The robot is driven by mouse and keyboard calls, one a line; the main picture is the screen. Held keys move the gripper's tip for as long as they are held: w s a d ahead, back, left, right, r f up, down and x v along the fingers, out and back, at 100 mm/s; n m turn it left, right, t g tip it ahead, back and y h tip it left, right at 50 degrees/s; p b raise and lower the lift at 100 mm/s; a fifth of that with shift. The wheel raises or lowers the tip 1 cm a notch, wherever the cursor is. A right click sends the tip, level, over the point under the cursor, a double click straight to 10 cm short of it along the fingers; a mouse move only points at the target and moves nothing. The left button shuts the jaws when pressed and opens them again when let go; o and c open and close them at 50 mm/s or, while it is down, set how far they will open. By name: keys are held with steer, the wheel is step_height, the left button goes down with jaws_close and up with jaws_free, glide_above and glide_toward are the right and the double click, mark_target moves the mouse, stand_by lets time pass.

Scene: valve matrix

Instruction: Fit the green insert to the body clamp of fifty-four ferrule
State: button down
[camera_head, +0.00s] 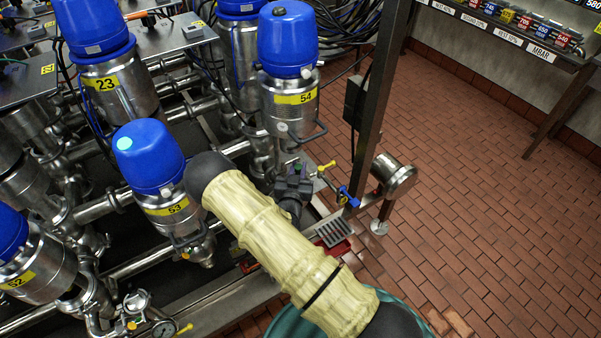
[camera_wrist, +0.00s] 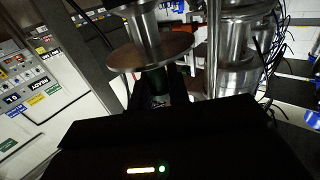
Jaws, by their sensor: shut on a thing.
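The valve labelled 54 (camera_head: 292,98), with a blue cap and steel body, stands at the upper middle of the head view. A dark unit (camera_head: 293,187) just below it looks like my wrist and gripper, but its fingertips cannot be made out there. In the wrist view, my gripper (camera_wrist: 165,92) is shut on a dark green piece, the green insert (camera_wrist: 156,82), mostly hidden between the dark fingers. A brownish round flange (camera_wrist: 150,51) below a steel cylinder lies right above the fingers. I cannot tell whether the insert touches it. The body clamp is not clearly visible.
Valve 53 (camera_head: 166,208) stands close left of my arm, with valve 23 (camera_head: 104,84) and pipes behind. The tiled floor (camera_head: 480,200) further right is clear.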

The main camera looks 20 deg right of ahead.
steer(key=w+a+f+b, duration=0.1)
steer(key=w+f+b, duration=0.2)
steer(key=f+b, duration=0.3)
steer(key=shift+w+a+f+b, duration=0.15)
steer(key=shift+w+b, duration=0.25)
steer(key=shift+b, duration=0.35)
stand_by(1.1)
steer(key=shift+s+f, duration=0.1)
steer(key=shift+f, duration=0.1)
stand_by(0.3)
steer(key=c, duration=1.3)
jaws_free()
steer(key=shift+o, duration=0.2)
steer(key=shift+f, duration=0.15)
steer(key=shift+s, duration=0.15)
